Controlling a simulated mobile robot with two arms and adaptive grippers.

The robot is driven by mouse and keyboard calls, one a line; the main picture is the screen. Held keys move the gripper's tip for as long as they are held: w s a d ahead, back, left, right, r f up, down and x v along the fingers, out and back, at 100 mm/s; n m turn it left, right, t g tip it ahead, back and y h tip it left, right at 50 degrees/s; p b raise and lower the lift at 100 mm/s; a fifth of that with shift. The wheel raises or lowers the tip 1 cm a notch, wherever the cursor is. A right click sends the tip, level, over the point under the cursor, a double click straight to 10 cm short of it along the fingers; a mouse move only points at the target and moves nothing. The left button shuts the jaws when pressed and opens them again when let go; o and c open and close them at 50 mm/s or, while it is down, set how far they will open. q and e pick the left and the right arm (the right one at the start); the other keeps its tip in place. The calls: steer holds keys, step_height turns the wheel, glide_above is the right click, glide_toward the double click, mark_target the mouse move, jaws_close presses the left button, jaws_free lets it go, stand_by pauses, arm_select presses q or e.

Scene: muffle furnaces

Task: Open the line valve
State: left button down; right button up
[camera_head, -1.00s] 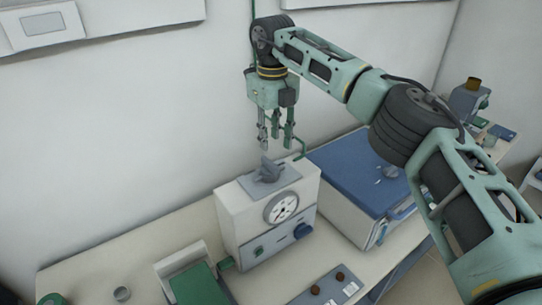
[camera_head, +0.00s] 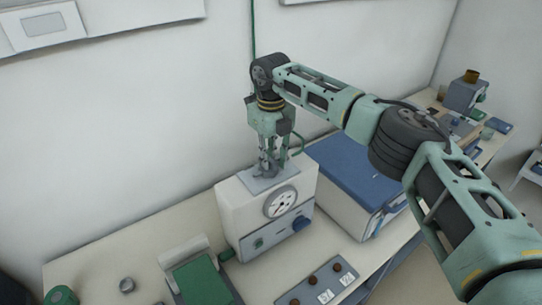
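The grey valve handle (camera_head: 262,174) sits on a grey plate on top of a white box (camera_head: 240,212) with a round dial (camera_head: 281,202) on its front. My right gripper (camera_head: 269,170) points straight down with its fingertips at the handle, partly hiding it. I cannot tell whether the fingers are closed on the handle or only beside it. The handle's exact angle is hidden by the fingers. My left gripper is out of view.
A blue-topped white unit (camera_head: 352,170) stands close to the right of the box. A green-topped item (camera_head: 195,280) and a panel with brown knobs (camera_head: 318,285) lie in front. The wall is close behind.

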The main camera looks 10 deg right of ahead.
jaws_close()
steer(key=m+b, duration=0.1)
steer(key=m, duration=0.1)
steer(key=m+b, duration=0.1)
steer(key=shift+a+m+b, duration=0.25)
steer(key=shift+m+b, duration=0.1)
steer(key=shift+m, duration=0.05)
steer(key=m+b, duration=0.1)
steer(key=m, duration=0.2)
steer(key=m+b, duration=0.1)
steer(key=m, duration=0.1)
steer(key=shift+a+b, duration=0.25)
steer(key=shift+b, duration=0.05)
steer(key=m, duration=0.2)
steer(key=m+b, duration=0.1)
steer(key=m, duration=0.2)
steer(key=shift+w+a+b, duration=0.2)
steer(key=shift+b, duration=0.1)
steer(key=shift+w+a+r+m+b, duration=0.1)
steer(key=shift+m+b, duration=0.2)
steer(key=shift+m, duration=0.75)
steer(key=shift+w+r+m+b, duration=0.1)
steer(key=shift+m+b, duration=0.15)
steer(key=shift+m, duration=0.8)
steer(key=shift+o, duration=1.8)
jaws_free()
steer(key=shift+f, duration=0.1)
